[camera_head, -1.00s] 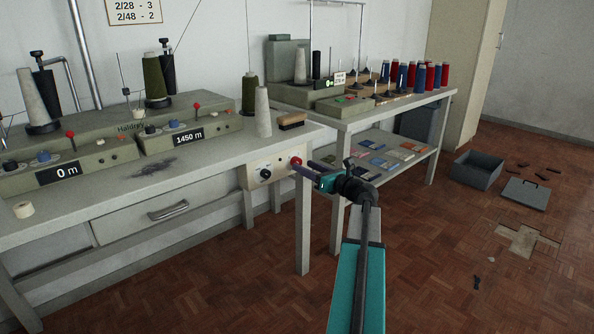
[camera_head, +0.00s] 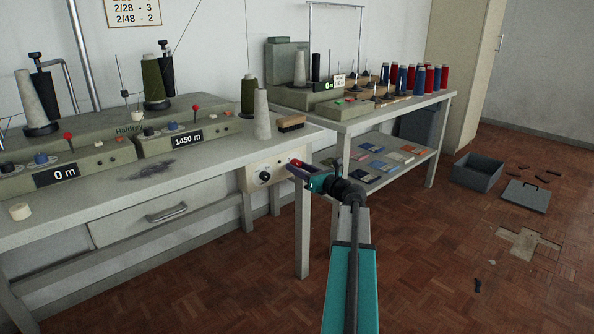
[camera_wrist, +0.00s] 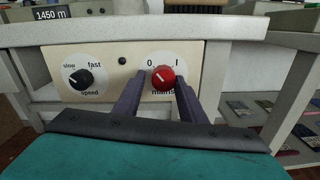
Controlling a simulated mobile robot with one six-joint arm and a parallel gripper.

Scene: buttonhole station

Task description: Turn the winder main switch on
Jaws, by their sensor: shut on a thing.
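The winder main switch is a red round knob (camera_wrist: 163,77) with a pale slanted mark, on a cream panel (camera_wrist: 108,78) under the table's front edge. The marks 0 and I stand above it. In the wrist view my gripper (camera_wrist: 160,84) has one dark finger on each side of the knob and is shut on it. The lower part of the label beneath is hidden. In the head view the knob (camera_head: 296,163) shows at the fingertips of my gripper (camera_head: 297,169). I cannot tell exactly which mark the knob points at.
A black speed knob (camera_wrist: 82,79) sits left on the same panel. The table leg (camera_head: 302,230) stands below the panel. A grey cone (camera_head: 262,115) and a brush (camera_head: 291,123) stand on the tabletop above. A shelf with small packets (camera_head: 383,160) is to the right.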

